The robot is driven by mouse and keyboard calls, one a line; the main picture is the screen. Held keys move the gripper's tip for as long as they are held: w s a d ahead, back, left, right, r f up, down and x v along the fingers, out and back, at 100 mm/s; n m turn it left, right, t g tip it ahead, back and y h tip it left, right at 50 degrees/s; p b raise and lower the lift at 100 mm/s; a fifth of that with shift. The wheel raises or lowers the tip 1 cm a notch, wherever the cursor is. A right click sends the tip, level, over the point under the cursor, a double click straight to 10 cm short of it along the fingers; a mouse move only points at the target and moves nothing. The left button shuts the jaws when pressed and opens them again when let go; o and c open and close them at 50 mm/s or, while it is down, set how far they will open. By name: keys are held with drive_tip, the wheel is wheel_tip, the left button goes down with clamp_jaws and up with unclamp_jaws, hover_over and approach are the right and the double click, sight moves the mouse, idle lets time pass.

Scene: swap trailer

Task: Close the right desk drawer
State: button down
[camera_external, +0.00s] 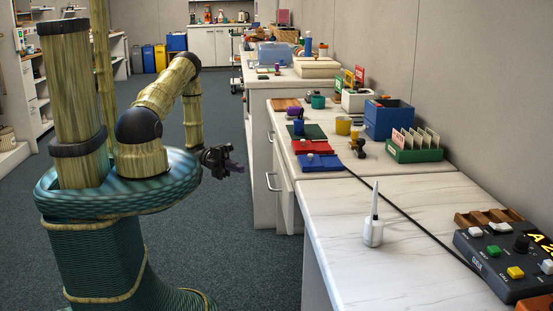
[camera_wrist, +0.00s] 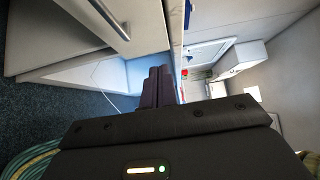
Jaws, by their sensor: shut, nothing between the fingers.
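The white desk (camera_external: 258,110) stands right of my arm, with its handled fronts facing me. An upper handle (camera_external: 270,136) and a lower handle (camera_external: 271,182) show on it. A panel by the lower handle (camera_external: 284,178) appears to stand out from the desk; I cannot tell how far it is open. My gripper (camera_external: 235,168) is shut and empty, in the air left of the lower handle, apparently apart from it. In the wrist view my dark purple fingers (camera_wrist: 158,88) are together beside a white front with a metal handle (camera_wrist: 110,18). The drawer's inside is hidden.
The desktop (camera_external: 345,185) holds blue (camera_external: 320,162) and red (camera_external: 315,146) pads, a green card holder (camera_external: 414,150) and a blue box (camera_external: 388,120). A white bottle (camera_external: 373,228) stands on the nearer counter. The carpet (camera_external: 235,240) before the desk is clear.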

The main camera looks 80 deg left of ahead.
drive_tip(key=shift+a, duration=0.1)
drive_tip(key=a+b, duration=0.4)
drive_tip(key=a, duration=1.5)
drive_tip(key=shift+a+r, duration=0.2)
drive_tip(key=shift+a, duration=0.15)
drive_tip(key=shift+d, duration=0.1)
drive_tip(key=w+a+b+x, duration=0.1)
drive_tip(key=w+a+x, duration=0.1)
drive_tip(key=x, duration=1)
drive_tip(key=shift+w+d, duration=0.2)
